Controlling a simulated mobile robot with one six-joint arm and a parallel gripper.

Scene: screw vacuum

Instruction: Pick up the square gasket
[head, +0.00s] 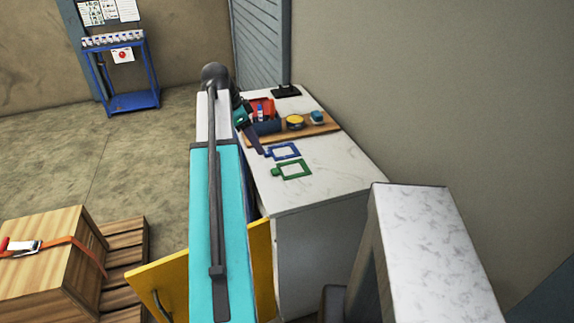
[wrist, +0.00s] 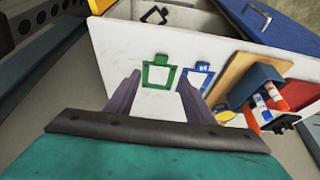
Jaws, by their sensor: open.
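Two square gaskets lie flat on the white worktop. The green gasket (head: 276,171) is a square frame with a tab, nearer the front edge. It also shows in the wrist view (wrist: 161,59). The blue gasket (head: 297,153) is a similar frame just behind it, and sits right of the green one in the wrist view (wrist: 203,66). My gripper (head: 262,151) is open and empty at the worktop's left side, close to the blue gasket in the head view. In the wrist view its two dark fingers (wrist: 159,82) are spread, with the green gasket seen between them and the blue one partly behind the right finger.
A wooden board (head: 325,128) with a dark roll, a yellow round item and a blue item lies behind the gaskets, near a red bin (head: 268,104). The worktop (head: 335,180) is bare to the right. A wooden crate (head: 40,250) stands at lower left.

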